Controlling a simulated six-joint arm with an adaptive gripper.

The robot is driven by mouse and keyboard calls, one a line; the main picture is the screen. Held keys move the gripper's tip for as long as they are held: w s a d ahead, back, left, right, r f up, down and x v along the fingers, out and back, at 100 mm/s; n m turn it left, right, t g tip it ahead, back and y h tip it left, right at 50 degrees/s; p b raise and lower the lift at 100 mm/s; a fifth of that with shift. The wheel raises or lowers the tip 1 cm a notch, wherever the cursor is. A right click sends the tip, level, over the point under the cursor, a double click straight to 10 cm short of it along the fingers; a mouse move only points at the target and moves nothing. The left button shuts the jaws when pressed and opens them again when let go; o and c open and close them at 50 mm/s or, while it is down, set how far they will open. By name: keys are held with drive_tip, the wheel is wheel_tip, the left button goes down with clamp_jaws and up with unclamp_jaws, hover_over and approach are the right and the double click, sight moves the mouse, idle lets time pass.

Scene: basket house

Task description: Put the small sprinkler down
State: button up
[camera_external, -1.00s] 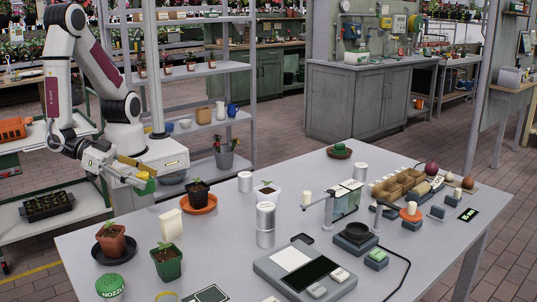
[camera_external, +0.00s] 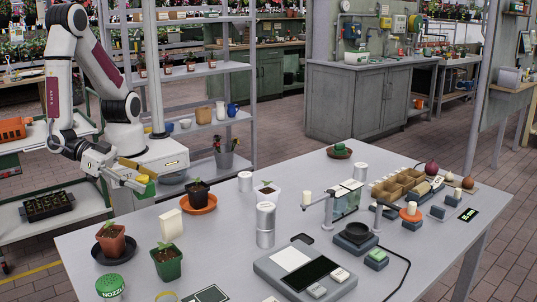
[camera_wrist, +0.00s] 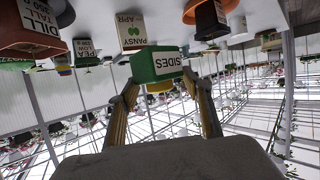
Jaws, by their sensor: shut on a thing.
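The small sprinkler appears as a green block with a white label and a yellow part (camera_wrist: 155,66) in the wrist view. My gripper (camera_wrist: 163,84) is shut on it, one amber finger at each side. In the external view, my gripper (camera_external: 139,174) holds the small green and yellow thing (camera_external: 147,188) just beyond the table's far left edge, apart from the tabletop (camera_external: 215,245). Its far side is hidden.
On the table's left are a terracotta pot (camera_external: 111,240), a green pot (camera_external: 167,263), a cream packet (camera_external: 171,225) and a dark pot (camera_external: 198,192) on an orange saucer. A scale (camera_external: 300,268) stands at the front. Bare tabletop lies between them.

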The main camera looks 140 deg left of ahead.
drive_tip(key=w+d+r+m+t+h, duration=0.1)
drive_tip(key=w+d+m+h, duration=0.15)
drive_tip(key=w, duration=0.75)
drive_tip(key=w+d+r+m+t+h, duration=0.2)
drive_tip(key=w+m+h, duration=0.2)
drive_tip(key=w, duration=0.7)
drive_tip(key=w+d+r+m+t+h, duration=0.1)
drive_tip(key=w+d+m+h, duration=0.2)
drive_tip(key=w, duration=0.7)
drive_tip(key=w+a+f+m+h, duration=0.1)
drive_tip(key=w+a+h, duration=0.1)
drive_tip(key=a, duration=0.5)
drive_tip(key=w+a+f+m+g+h, duration=0.1)
drive_tip(key=w+a+f+m+h, duration=0.1)
drive_tip(key=a, duration=0.5)
drive_tip(key=shift+w+a+f+h, duration=0.2)
drive_tip(key=shift+w+f+h, duration=0.05)
drive_tip(key=shift+w+h, duration=0.15)
drive_tip(key=shift+m, duration=0.25)
drive_tip(key=shift+f, duration=3.1)
drive_tip(key=shift+f, duration=0.15)
drive_tip(key=shift+f, duration=1.75)
